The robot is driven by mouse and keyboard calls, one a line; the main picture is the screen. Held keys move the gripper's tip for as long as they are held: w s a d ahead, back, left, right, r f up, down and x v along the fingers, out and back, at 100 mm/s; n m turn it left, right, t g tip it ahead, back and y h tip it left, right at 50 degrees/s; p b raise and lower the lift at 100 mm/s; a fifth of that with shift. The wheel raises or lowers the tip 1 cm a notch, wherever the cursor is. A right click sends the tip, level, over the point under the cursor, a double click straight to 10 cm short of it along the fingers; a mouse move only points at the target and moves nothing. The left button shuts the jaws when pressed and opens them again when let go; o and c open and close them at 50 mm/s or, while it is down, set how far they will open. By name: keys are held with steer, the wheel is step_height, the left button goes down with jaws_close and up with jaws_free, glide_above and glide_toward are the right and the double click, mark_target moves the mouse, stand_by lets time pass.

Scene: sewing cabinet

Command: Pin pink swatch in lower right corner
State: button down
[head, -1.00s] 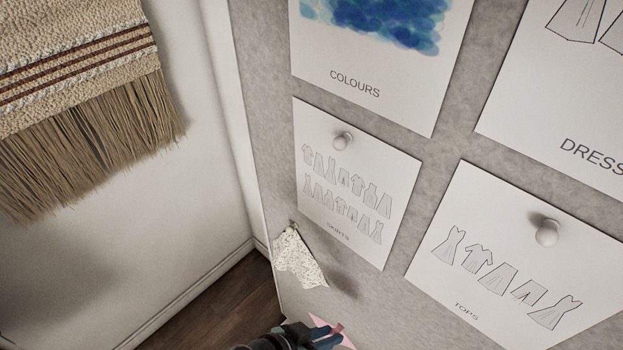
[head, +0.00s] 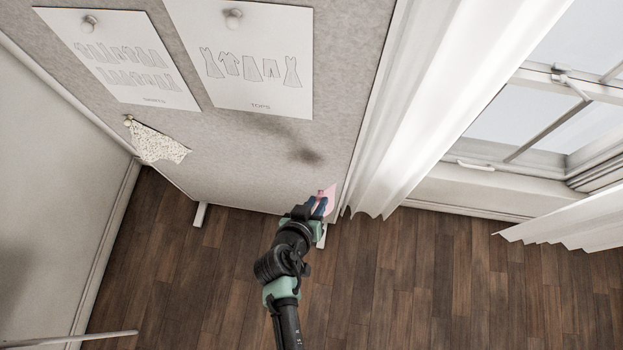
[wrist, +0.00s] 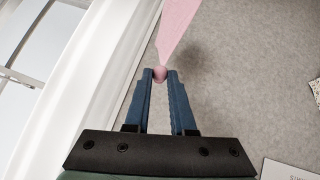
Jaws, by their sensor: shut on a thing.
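The pink swatch (head: 328,197) is at the lower right corner of the grey pin board (head: 240,150) in the head view, just beyond my gripper (head: 318,206). In the wrist view my gripper (wrist: 160,74) is shut on a round pink pin head (wrist: 160,75), and the pink swatch (wrist: 176,28) extends from it. The board's grey face lies behind the swatch. I cannot tell whether the pin touches the board.
A cream speckled swatch (head: 158,145) hangs from a pin at the board's lower left. Paper sheets labelled TOPS (head: 250,85) and SKIRTS (head: 120,85) are above. A white curtain (head: 400,160) hangs close to the board's right edge. Wooden floor (head: 430,280) is open below.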

steer(key=shift+w+a, duration=0.1)
steer(key=shift+w, duration=0.6)
steer(key=w+d+b, duration=0.1)
steer(key=w+b, duration=0.2)
steer(key=w, duration=0.8)
steer(key=shift+w, duration=0.2)
steer(key=shift+w, duration=0.35)
stand_by(0.6)
steer(key=c, duration=0.7)
jaws_free()
